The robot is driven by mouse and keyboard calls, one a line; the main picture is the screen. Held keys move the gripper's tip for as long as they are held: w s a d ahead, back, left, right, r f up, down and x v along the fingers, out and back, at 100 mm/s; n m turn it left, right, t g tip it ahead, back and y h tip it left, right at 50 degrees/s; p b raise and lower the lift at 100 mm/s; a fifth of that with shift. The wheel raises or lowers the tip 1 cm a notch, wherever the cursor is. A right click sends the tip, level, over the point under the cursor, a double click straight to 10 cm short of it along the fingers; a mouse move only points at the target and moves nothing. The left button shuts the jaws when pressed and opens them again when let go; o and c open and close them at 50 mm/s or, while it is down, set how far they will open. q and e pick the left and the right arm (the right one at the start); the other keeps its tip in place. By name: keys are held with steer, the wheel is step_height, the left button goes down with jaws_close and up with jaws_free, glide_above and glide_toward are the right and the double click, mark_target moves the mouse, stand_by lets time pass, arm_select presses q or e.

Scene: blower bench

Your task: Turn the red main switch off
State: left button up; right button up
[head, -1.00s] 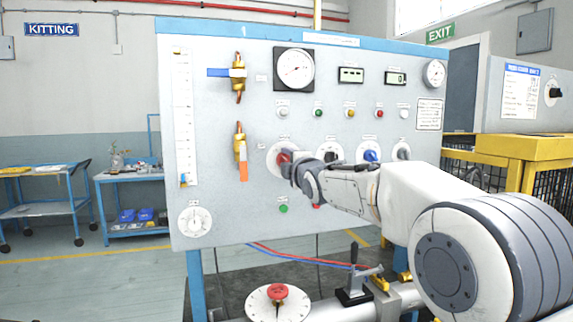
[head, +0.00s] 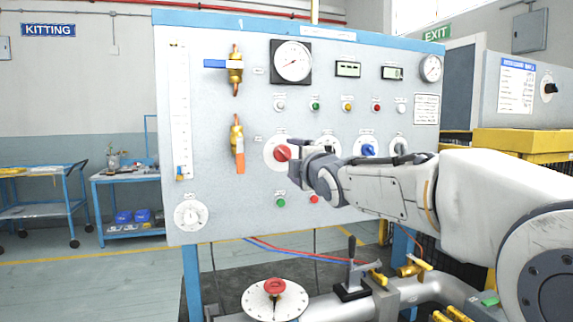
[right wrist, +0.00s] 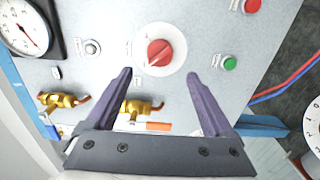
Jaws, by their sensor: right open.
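The red main switch (head: 281,153) is a red rotary knob on a round white plate on the grey panel. It also shows in the right wrist view (right wrist: 160,52), at upper middle. My right gripper (head: 297,163) is just to the right of the switch in the head view and hides part of its plate. In the right wrist view, the right gripper (right wrist: 158,78) is open and empty. Its fingers are spread to either side of the knob, which shows beyond the tips and is not clasped. My left gripper is not in view.
A blue knob (head: 367,150) and a grey knob (head: 399,146) sit right of my gripper. A green button (head: 281,203) is below the switch. Brass valves (head: 238,140) are to its left. A pipe with a red-handled dial (head: 275,287) runs below the panel.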

steer(key=v, duration=0.3)
steer(key=s+a+f+m+g+h+p, duration=0.1)
steer(key=s+a+f+m+g+p, duration=0.2)
steer(key=s+f, duration=0.45)
steer(key=s+a+f+m+g+p, duration=0.1)
steer(key=s+f+m+g+p, duration=0.25)
steer(key=s+f+g, duration=0.35)
steer(key=s+d+f+m+g+h+p, duration=0.1)
steer(key=s+f, duration=0.3)
steer(key=s, duration=0.4)
steer(key=s+d+f+m+g+h+p, duration=0.1)
steer(key=s+d+f+m+g, duration=0.2)
steer(key=s, duration=0.5)
steer(key=s+d+f+m+g+h+p, duration=0.1)
steer(key=s+d+f+m+g, duration=0.1)
steer(key=s, duration=0.7)
step_height(320, 180, down, 3)
steer(key=shift+m+g+h+p, duration=0.35)
steer(key=shift+m+g, duration=0.25)
steer(key=shift+m, duration=0.45)
